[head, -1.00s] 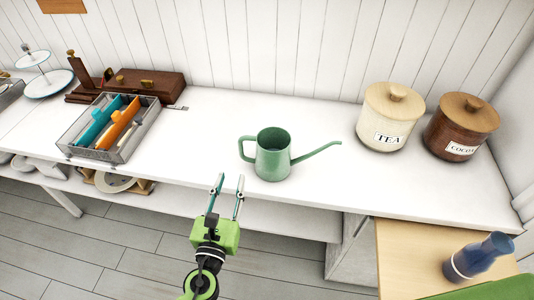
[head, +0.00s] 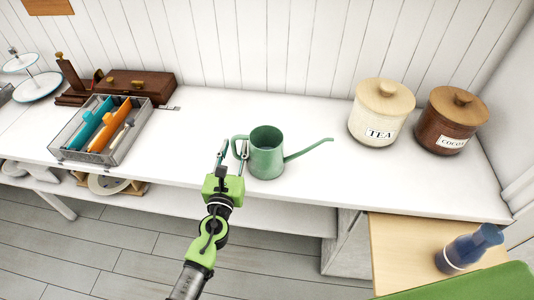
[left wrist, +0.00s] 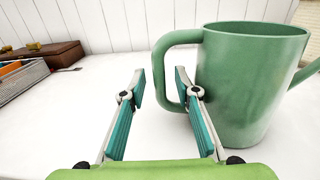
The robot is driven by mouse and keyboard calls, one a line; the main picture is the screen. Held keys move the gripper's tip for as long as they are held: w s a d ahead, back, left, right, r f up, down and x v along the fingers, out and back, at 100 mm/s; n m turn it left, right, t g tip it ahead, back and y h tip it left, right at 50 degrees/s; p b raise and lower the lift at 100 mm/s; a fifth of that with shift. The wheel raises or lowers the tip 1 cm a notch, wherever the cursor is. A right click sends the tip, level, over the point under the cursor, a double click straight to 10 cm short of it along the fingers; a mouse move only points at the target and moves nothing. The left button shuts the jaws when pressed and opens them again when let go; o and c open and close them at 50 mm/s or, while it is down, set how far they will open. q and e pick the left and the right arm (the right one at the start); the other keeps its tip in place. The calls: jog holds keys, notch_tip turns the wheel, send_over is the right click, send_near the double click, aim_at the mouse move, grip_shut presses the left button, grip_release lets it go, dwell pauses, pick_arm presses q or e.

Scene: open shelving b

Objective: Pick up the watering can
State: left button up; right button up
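The green watering can (head: 267,155) stands upright on the white shelf top. Its spout points right and its handle faces left. My left gripper (head: 232,150) is at the handle side of the can, with its fingers apart. In the left wrist view, the can (left wrist: 245,85) fills the right side, and its handle reaches into the space between the open fingers of the gripper (left wrist: 160,90). The right finger is close to the handle and the can's body; I cannot tell whether it touches. My right gripper is not in view.
A wire tray (head: 128,152) with orange and teal tools stands left, before a brown wooden box (head: 145,86). The tea jar (head: 380,112) and cocoa jar (head: 449,122) stand right. A blue bottle (head: 470,248) is on the wooden surface at lower right. White shelf top around the can is clear.

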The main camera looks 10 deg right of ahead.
pick_arm(q)
jog(key=shift+s, duration=0.1)
grip_shut()
jog(key=shift+r, duration=0.1)
jog(key=shift+r, duration=0.1)
